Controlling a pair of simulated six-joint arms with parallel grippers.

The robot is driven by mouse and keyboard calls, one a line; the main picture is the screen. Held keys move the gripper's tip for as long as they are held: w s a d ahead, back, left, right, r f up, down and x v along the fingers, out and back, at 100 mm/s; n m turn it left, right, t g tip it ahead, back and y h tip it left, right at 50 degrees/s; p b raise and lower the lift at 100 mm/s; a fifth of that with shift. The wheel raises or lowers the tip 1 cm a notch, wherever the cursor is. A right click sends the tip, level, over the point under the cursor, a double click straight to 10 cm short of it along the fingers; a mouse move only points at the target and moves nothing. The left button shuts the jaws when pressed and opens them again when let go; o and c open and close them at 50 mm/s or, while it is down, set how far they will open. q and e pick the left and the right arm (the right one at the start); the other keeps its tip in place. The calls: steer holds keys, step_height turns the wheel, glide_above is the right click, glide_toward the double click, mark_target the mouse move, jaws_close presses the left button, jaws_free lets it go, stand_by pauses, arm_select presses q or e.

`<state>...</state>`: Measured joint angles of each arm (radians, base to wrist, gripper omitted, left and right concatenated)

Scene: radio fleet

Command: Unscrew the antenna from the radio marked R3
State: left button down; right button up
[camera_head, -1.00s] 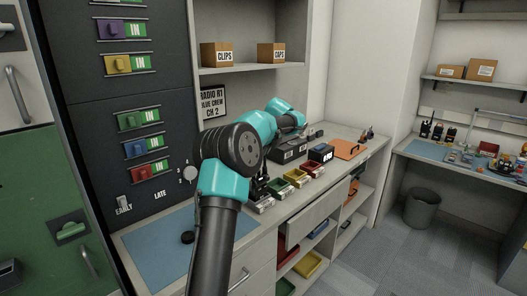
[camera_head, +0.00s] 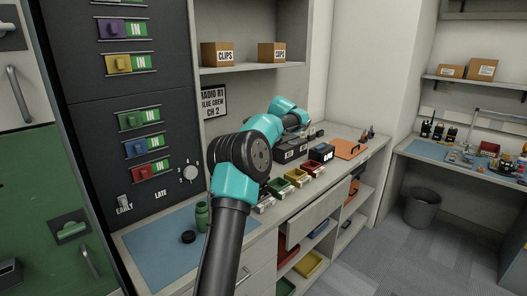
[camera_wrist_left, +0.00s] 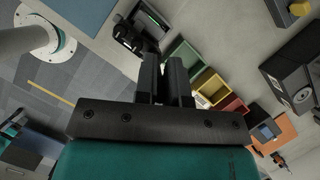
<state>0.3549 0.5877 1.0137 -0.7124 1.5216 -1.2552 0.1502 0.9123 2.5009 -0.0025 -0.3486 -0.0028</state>
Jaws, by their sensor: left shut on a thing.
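My left arm rises from the bottom of the head view, and its elbow hides the left gripper there. In the left wrist view the left gripper (camera_wrist_left: 165,66) points down at the bench, its two dark fingers close together on something thin and dark, apparently the antenna; I cannot see it clearly. A black device, seemingly a radio (camera_wrist_left: 128,38), is just left of the fingertips. No R3 mark is readable. Several upright radios (camera_head: 425,130) stand on the far right bench, their marks too small to read. My right gripper is not in view.
Small green (camera_head: 279,186), yellow (camera_head: 297,178) and red (camera_head: 315,169) bins stand on the bench close to the gripper. An orange mat (camera_head: 350,149) lies further back.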

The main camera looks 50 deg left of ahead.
arm_select(q)
steer(key=n+g+h, duration=0.1)
steer(key=n, duration=0.3)
steer(key=shift+d, duration=0.1)
steer(key=c, duration=1.1)
jaws_free()
steer(key=shift+s, duration=0.1)
steer(key=shift+r, duration=0.1)
